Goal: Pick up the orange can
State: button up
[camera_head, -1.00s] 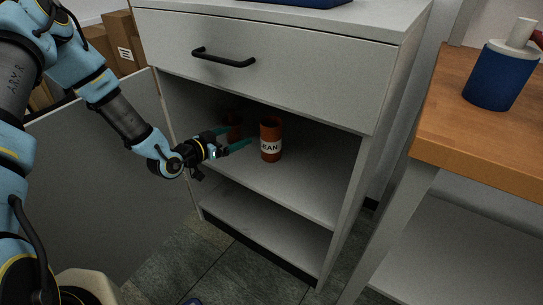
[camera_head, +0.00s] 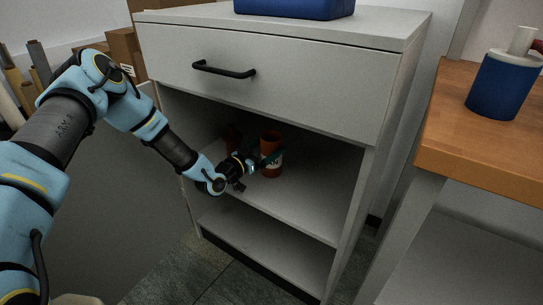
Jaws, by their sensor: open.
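The orange can (camera_head: 271,143), with a white lettered label, stands upright on the upper shelf inside the open cabinet. My gripper (camera_head: 262,158) reaches into the cabinet from the left and is open. Its teal fingers are at the can; one finger crosses in front of the label, and part of the other is hidden. I cannot tell whether they touch the can. A second reddish-orange object (camera_head: 233,137) stands in shadow farther left on the same shelf, partly hidden behind my gripper.
The closed drawer (camera_head: 270,75) with a black handle (camera_head: 224,70) is above the shelf opening. The cabinet door stands open at left, behind my arm. The lower shelf (camera_head: 262,243) looks empty. A wooden bench (camera_head: 475,150) with a blue bottle (camera_head: 499,85) stands at right.

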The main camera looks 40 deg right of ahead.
jog(key=shift+w+d, duration=0.1)
jog(key=shift+d, duration=0.8)
jog(key=shift+r, duration=0.1)
grip_shut()
